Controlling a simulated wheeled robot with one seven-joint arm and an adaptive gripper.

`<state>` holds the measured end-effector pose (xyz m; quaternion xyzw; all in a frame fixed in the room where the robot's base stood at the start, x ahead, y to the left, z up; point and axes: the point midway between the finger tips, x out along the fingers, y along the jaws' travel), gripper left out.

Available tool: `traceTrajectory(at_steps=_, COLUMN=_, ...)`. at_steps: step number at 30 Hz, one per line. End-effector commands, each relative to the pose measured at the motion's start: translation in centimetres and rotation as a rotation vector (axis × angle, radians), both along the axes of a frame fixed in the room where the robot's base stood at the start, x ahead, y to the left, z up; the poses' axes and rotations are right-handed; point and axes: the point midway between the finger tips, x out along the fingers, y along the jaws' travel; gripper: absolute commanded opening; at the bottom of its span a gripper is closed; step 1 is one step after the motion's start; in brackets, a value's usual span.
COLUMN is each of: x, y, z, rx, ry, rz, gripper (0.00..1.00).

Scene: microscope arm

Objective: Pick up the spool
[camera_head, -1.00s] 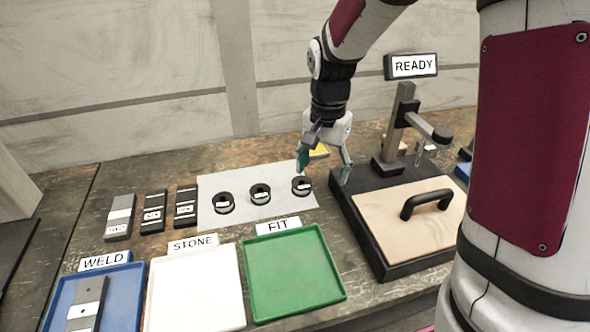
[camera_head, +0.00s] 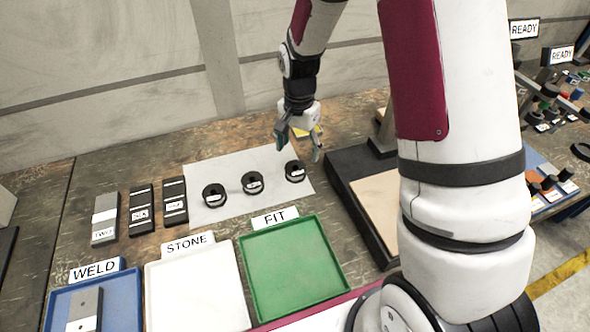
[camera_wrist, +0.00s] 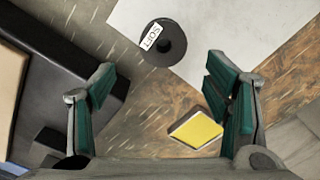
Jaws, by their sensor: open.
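Three black round spools lie in a row on a white sheet (camera_head: 235,165): a left one (camera_head: 215,195), a middle one (camera_head: 252,183) and a right one (camera_head: 295,171). Each bears a small white label. In the wrist view one spool (camera_wrist: 165,42) shows a label that reads SOFT, seen beyond the fingertips. My gripper (camera_head: 299,147) is open and empty, just above and behind the right spool. In the wrist view its green-padded fingers (camera_wrist: 162,78) stand wide apart, with no spool between them.
A yellow-topped block (camera_wrist: 196,130) lies near the right finger. A black-framed fixture (camera_head: 350,165) stands right of the sheet. Dark and grey bars (camera_head: 143,208) lie left. Blue (camera_head: 125,300), white (camera_head: 200,295) and green (camera_head: 292,270) trays stand in front.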

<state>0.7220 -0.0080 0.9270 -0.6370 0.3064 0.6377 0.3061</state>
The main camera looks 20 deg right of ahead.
Motion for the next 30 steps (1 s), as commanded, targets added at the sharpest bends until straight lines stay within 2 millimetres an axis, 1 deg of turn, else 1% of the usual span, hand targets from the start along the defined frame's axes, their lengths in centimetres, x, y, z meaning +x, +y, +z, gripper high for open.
traceTrajectory(at_steps=1, x=0.0, y=0.0, z=-0.9, rx=0.0, ry=0.003, rz=0.0, gripper=0.71)
traceTrajectory(at_steps=3, x=0.0, y=0.0, z=-1.6, rx=0.0, ry=0.001, rz=0.0, gripper=0.71)
traceTrajectory(at_steps=11, x=0.0, y=0.1, z=-3.3, rx=0.0, ry=0.001, rz=0.002, gripper=0.71)
traceTrajectory(at_steps=19, x=0.3, y=0.3, z=-6.9, rx=0.0, ry=0.002, rz=0.001, gripper=0.71)
traceTrajectory(at_steps=23, x=0.3, y=0.3, z=-7.6, rx=0.0, ry=-0.001, rz=0.001, gripper=0.71)
traceTrajectory(at_steps=29, x=0.4, y=0.3, z=-7.6, rx=0.0, ry=-0.001, rz=0.001, gripper=0.71)
traceTrajectory(at_steps=30, x=0.4, y=0.3, z=-7.6, rx=0.0, ry=-0.001, rz=0.001, gripper=0.64)
